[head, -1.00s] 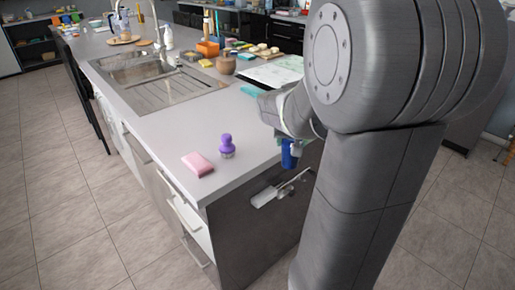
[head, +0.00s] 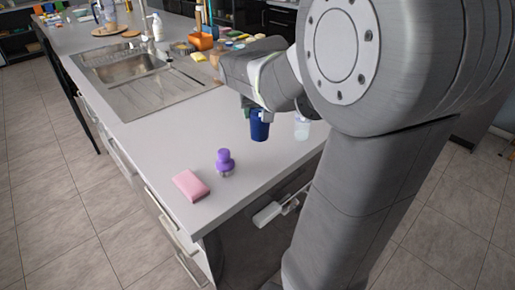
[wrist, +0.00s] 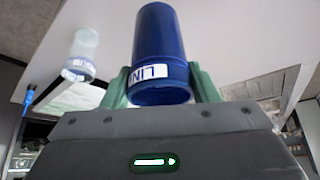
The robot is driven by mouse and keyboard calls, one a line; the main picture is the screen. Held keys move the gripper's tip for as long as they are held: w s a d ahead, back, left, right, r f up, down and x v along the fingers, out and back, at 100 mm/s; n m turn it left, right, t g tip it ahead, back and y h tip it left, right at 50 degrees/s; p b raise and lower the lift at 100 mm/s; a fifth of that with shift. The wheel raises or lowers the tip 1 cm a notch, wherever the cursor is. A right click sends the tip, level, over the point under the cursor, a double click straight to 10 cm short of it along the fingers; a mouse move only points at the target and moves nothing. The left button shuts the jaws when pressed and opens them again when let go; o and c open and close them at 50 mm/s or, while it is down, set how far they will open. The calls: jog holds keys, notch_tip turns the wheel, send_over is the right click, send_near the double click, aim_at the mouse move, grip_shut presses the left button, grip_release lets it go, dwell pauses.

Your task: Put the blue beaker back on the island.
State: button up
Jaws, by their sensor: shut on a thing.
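The blue beaker (head: 260,127) is held in my gripper (head: 257,106). It appears over the right part of the island's pale grey top (head: 150,145); I cannot tell whether its base touches the surface. In the wrist view the blue beaker (wrist: 162,38) fills the upper middle, with a white printed label near one end. The green fingers of my gripper (wrist: 160,88) are shut on either side of it. Part of my arm hides the back right of the island.
A pale translucent beaker (head: 302,128) stands near the island's right edge, close to the blue one. The counter between brush and sink (head: 128,75) is clear.

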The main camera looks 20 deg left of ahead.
aim_at(260, 137)
jog(key=f, duration=0.4)
jog(key=shift+s+d+f, duration=0.15)
jog(key=shift+s+f, duration=0.05)
jog(key=shift+f, duration=2.4)
jog(key=shift+w+f+b, duration=0.1)
jog(key=shift+f+b, duration=0.05)
jog(key=shift+b, duration=0.2)
jog(key=o, duration=1.2)
jog(key=shift+r, duration=0.55)
jog(key=v, duration=1.1)
jog(key=shift+s+p, duration=0.25)
jog(key=shift+p, duration=0.1)
jog(key=shift+d, duration=0.1)
